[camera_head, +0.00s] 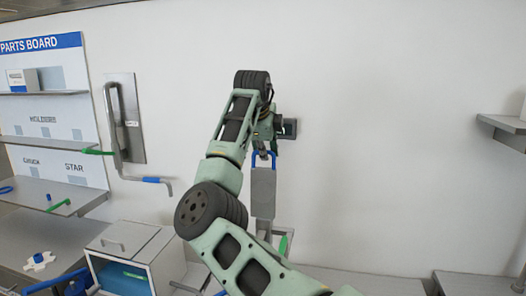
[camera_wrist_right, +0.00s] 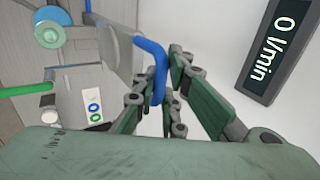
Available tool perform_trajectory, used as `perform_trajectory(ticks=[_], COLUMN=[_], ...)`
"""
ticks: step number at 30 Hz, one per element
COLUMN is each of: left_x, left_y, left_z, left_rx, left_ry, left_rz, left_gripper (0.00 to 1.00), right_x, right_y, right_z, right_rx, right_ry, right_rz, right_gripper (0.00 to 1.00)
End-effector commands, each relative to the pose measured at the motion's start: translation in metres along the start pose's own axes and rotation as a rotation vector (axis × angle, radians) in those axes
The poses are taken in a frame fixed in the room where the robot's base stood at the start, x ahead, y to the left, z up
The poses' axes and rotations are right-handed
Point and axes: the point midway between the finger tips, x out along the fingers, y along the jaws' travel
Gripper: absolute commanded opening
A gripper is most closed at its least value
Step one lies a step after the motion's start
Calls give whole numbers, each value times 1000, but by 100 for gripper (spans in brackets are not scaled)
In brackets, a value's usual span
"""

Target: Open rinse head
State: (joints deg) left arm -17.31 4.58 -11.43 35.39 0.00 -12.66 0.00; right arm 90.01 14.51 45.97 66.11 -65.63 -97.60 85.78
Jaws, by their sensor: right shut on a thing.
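A grey block (camera_head: 263,192) with a blue loop handle (camera_head: 262,156) is at the wall in the middle of the head view; I cannot tell whether it is the rinse head. My right gripper (camera_head: 264,145) is at the top of the handle, mostly hidden by my arm. In the right wrist view, the blue handle (camera_wrist_right: 158,62) passes between the fingers of my right gripper (camera_wrist_right: 160,85), which is shut on it. A dark display (camera_wrist_right: 278,45) there reads "0 l/min". My left gripper is not in view.
A pipe (camera_head: 121,120) with a blue-sleeved end (camera_head: 151,180) sticks out from a metal wall plate to the left. Parts board shelves (camera_head: 50,94) and a white-framed box (camera_head: 122,240) are farther left. The wall to the right is clear up to a shelf (camera_head: 503,128).

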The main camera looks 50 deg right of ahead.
Motion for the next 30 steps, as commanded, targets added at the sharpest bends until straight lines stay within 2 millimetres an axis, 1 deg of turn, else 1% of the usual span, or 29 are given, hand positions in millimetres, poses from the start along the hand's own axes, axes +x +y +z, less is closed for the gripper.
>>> perform_trajectory(ticks=[5,14,15,21,28,30], left_x=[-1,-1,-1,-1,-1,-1], left_y=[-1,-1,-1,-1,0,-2], left_z=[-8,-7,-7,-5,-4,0], left_rx=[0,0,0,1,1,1], left_ry=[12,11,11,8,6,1], left_rz=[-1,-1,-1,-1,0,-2], left_gripper=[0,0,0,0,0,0], right_x=[1,1,1,1,2,1], right_y=[-2,-2,-2,-2,-2,-2], right_z=[0,-1,-1,-1,-1,-1], right_rx=[0,1,1,1,1,1], right_ry=[2,3,3,3,3,3], right_rz=[9,8,8,9,9,9], right_gripper=[0,0,11,28,29,29])
